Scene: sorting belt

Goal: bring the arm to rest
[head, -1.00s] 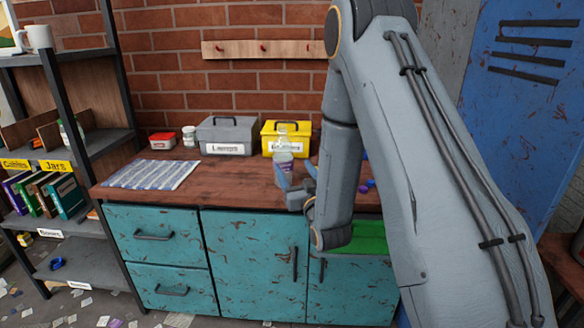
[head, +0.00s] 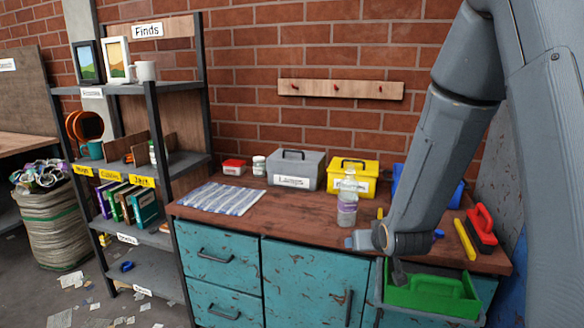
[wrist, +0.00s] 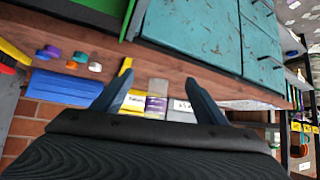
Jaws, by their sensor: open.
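My arm comes in from the right of the head view and hangs down in front of the workbench (head: 300,220). My gripper (head: 360,240) is by the bench's front edge, in front of and a little right of a clear bottle (head: 347,205) with a purple label. In the wrist view my gripper (wrist: 157,77) is open, its two dark blue fingers apart and nothing gripped. The bottle (wrist: 157,98) shows beyond the gap between them, standing upright on the bench in the head view.
A green tray (head: 440,295) sits at the bench front below my arm. A red-handled brush (head: 482,228), yellow box (head: 352,176), grey box (head: 296,170) and striped cloth (head: 222,198) lie on the bench. A shelf (head: 160,115) stands left; the floor there has paper scraps.

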